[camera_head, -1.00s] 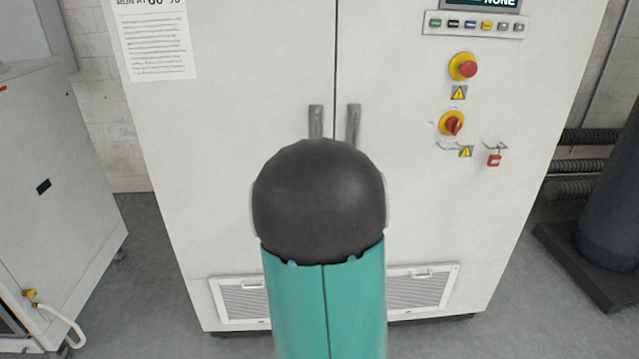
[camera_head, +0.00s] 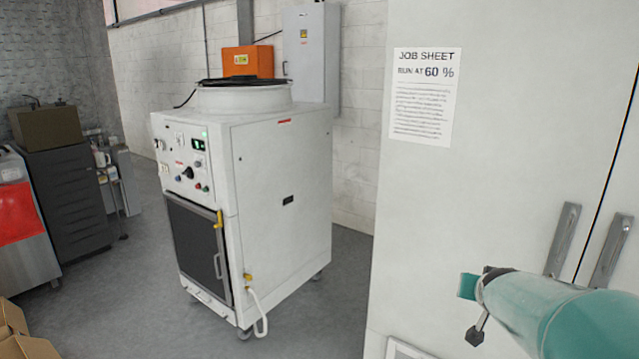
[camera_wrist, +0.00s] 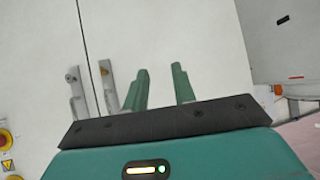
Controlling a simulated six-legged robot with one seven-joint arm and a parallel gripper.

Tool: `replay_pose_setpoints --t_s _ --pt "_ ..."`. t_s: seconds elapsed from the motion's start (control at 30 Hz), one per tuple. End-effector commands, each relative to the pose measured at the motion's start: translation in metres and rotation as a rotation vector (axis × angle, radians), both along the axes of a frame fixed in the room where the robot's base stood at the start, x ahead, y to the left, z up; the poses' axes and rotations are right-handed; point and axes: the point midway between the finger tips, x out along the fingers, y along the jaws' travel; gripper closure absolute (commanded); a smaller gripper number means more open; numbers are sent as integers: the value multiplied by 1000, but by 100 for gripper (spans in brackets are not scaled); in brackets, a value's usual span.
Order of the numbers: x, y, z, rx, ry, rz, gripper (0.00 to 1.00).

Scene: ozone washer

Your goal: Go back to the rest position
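My gripper (camera_wrist: 160,82) shows in the wrist view with its two green fingers apart and nothing between them. It points toward the white cabinet (camera_wrist: 165,35), whose pair of grey door handles (camera_wrist: 90,95) stands left of the fingers. In the head view my teal arm reaches in from the lower right, in front of the cabinet (camera_head: 480,200) and its handles (camera_head: 563,240). The arm's far end shows small dark and teal parts there, but the fingers are not clear in that view.
A white ozone washer (camera_head: 280,190) on casters stands left of the cabinet, with a control panel and a white hose. A job sheet (camera_head: 423,97) reads "RUN AT 60 %". A dark drawer unit (camera_head: 65,200) stands far left. Grey floor (camera_head: 130,290) is open between them.

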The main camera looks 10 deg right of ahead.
Motion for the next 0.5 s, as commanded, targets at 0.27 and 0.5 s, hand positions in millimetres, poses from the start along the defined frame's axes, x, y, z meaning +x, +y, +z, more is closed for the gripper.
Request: replay_pose_setpoints --t_s 0.27,0.5 --pt "-51 172 14 96 183 295 74" --pt "-131 273 6 110 362 535 74"
